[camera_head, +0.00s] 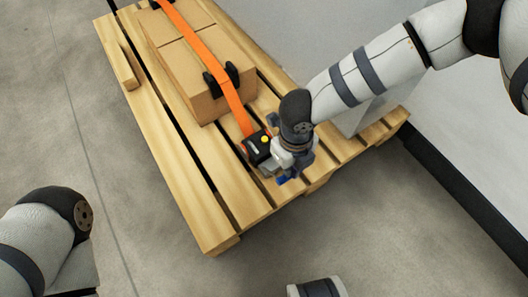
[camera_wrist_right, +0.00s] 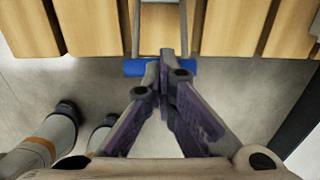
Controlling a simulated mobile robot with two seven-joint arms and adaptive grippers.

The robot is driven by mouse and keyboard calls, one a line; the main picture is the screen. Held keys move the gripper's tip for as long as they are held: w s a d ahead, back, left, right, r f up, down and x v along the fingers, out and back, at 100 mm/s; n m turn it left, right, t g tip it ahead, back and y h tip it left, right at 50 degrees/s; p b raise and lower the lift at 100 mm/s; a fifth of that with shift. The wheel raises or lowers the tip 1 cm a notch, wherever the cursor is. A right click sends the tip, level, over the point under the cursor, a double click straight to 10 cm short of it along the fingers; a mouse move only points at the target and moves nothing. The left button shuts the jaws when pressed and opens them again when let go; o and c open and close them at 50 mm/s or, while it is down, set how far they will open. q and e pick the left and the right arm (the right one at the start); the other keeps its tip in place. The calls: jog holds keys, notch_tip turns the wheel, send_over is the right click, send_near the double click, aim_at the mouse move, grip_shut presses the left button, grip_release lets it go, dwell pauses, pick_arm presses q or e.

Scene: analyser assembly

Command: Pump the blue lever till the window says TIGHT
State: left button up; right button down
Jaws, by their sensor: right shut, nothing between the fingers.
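An orange strap (camera_head: 207,58) runs over a cardboard box to a dark ratchet unit (camera_head: 257,147) with a yellow spot, near the pallet's front end. No window wording is readable. The blue lever end shows just beyond my right gripper (camera_head: 285,172), partly hidden by it. In the right wrist view the blue lever (camera_wrist_right: 205,67) is a crosswise bar on two metal side arms, at the pallet's edge. My right gripper's fingers (camera_wrist_right: 166,55) are shut and empty, overlapping the bar's middle in the picture; contact cannot be told. My left gripper is out of view; only its arm shows.
The wooden pallet (camera_head: 203,187) carries the cardboard box (camera_head: 190,70) strapped down, with black corner guards (camera_head: 222,79) under the strap. Bare concrete floor (camera_head: 150,240) lies in front and to the left.

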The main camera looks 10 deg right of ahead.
jog(key=shift+w+a, duration=0.2)
jog(key=shift+w, duration=0.4)
jog(key=r, duration=0.1)
jog(key=w+r+p, duration=0.1)
jog(key=r+p, duration=0.1)
jog(key=shift+w+a+r, duration=0.3)
jog(key=shift+w+r, duration=0.1)
